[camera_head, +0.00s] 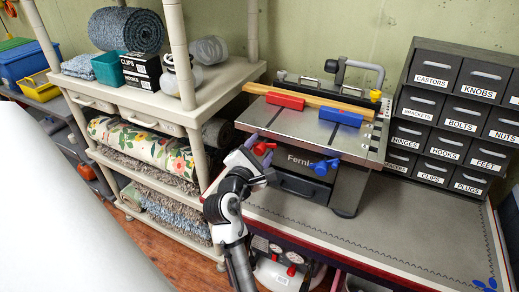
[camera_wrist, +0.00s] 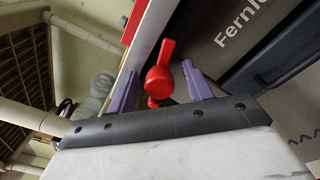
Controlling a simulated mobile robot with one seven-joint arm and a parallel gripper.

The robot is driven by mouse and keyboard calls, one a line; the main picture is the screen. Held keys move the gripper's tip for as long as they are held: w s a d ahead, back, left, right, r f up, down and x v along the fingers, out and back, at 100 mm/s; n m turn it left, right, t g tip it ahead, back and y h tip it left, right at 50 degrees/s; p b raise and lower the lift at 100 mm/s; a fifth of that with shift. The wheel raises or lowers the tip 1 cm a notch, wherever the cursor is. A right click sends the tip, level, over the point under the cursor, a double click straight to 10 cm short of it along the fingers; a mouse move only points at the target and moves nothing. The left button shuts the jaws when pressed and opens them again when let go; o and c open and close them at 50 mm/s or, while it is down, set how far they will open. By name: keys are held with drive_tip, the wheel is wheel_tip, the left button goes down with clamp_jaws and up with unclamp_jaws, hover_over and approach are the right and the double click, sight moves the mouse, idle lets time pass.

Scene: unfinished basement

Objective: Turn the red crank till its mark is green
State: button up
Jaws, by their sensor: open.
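The red crank (camera_head: 262,148) is on the front left of the Fernli-labelled bench machine (camera_head: 318,126). In the wrist view the red crank (camera_wrist: 160,80) shows a round hub and a short arm pointing up. My gripper (camera_head: 258,164) is right at the crank, partly in front of it. In the wrist view my gripper (camera_wrist: 159,70) is open, with one purple finger on each side of the crank and visible gaps to both. I cannot make out a colour mark on the crank.
A blue crank (camera_head: 324,166) sits to the right on the same machine. Red (camera_head: 285,101) and blue (camera_head: 340,116) blocks lie on its top. A shelf (camera_head: 222,80) with rolled rugs stands close on the left. Labelled drawers (camera_head: 431,125) stand right; the front bench top (camera_head: 400,225) is clear.

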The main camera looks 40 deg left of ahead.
drive_tip(key=c, duration=1)
drive_tip(key=shift+o, duration=0.2)
drive_tip(key=m+b, duration=0.2)
drive_tip(key=m, duration=0.3)
drive_tip(key=shift+f+m, duration=0.15)
drive_tip(key=shift+m, duration=0.15)
drive_tip(key=m+b, duration=0.2)
drive_tip(key=m, duration=0.2)
drive_tip(key=shift+m+t+b, duration=0.3)
drive_tip(key=shift+b, duration=0.1)
drive_tip(key=m+b, duration=0.3)
drive_tip(key=m, duration=0.2)
drive_tip(key=shift+m+h, duration=0.3)
drive_tip(key=m+b, duration=0.2)
drive_tip(key=m, duration=0.2)
drive_tip(key=shift+m+t+b, duration=0.3)
drive_tip(key=shift+b, duration=0.1)
